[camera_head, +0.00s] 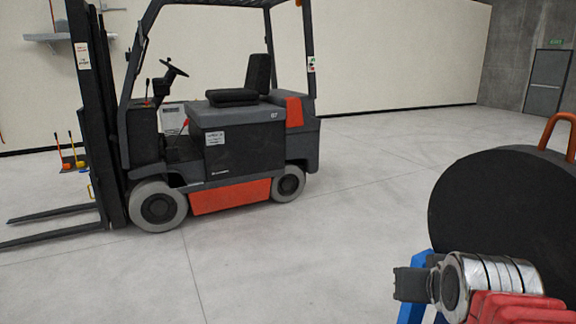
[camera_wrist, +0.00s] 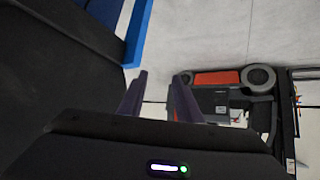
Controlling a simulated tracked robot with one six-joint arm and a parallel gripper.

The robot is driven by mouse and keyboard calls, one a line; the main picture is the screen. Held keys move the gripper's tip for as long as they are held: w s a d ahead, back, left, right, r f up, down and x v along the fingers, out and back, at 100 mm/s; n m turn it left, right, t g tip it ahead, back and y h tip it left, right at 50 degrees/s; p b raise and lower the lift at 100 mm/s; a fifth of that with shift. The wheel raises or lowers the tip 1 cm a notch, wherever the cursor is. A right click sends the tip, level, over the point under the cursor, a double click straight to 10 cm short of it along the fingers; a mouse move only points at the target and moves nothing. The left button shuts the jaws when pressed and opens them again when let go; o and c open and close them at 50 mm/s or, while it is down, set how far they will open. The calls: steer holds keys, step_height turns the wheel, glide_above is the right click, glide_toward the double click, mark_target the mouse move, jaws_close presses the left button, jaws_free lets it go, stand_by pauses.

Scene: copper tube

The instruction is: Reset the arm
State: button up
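My gripper (camera_wrist: 158,82) shows in the wrist view as two dark purple fingers standing apart. The gap between them is empty, with pale floor behind it. A dark housing with a small lit strip and a green light lies below the fingers. No copper tube can be made out for certain in either view.
A large black round thing (camera_head: 500,200) with an orange handle is at right, near blue parts (camera_head: 415,270). The grey floor (camera_head: 300,270) between is clear.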

steer(key=s+a+f+n+g+y, duration=0.1)
steer(key=s+a+f+g, duration=0.1)
steer(key=s+a+f, duration=0.2)
steer(key=s+a+f+g+y, duration=0.1)
steer(key=s+a+f, duration=0.3)
steer(key=s, duration=0.4)
steer(key=shift+f+n+g, duration=0.15)
steer(key=shift+n+g, duration=0.25)
steer(key=shift+g, duration=0.1)
steer(key=shift+s, duration=0.1)
